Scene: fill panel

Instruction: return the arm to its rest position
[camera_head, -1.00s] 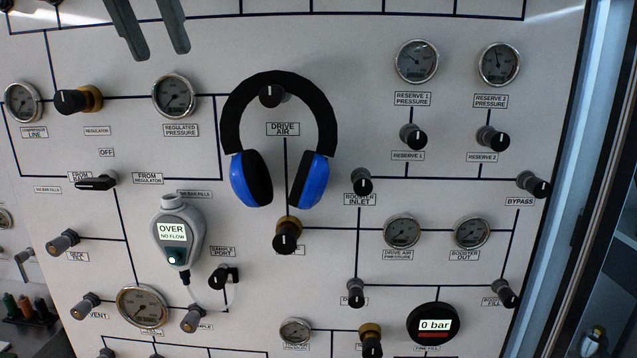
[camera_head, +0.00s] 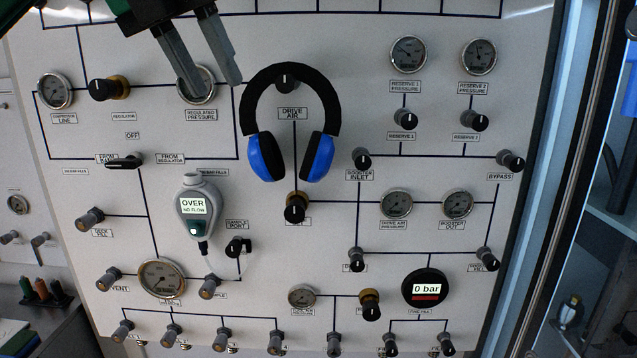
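My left gripper (camera_head: 206,88) comes in from the top left, in front of the upper part of the panel (camera_head: 330,45). Its two grey fingers point down and stand apart, with nothing between them. One finger partly covers the regulated pressure gauge (camera_head: 197,84). My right gripper is not in view.
Blue and black headphones (camera_head: 290,110) hang on the panel, right of my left gripper. Below are a grey handheld analyser (camera_head: 195,208) reading OVER, NO FLOW, and a round display (camera_head: 425,288) reading 0 bar. Several knobs and gauges stick out. A workbench (camera_head: 50,312) stands at lower left.

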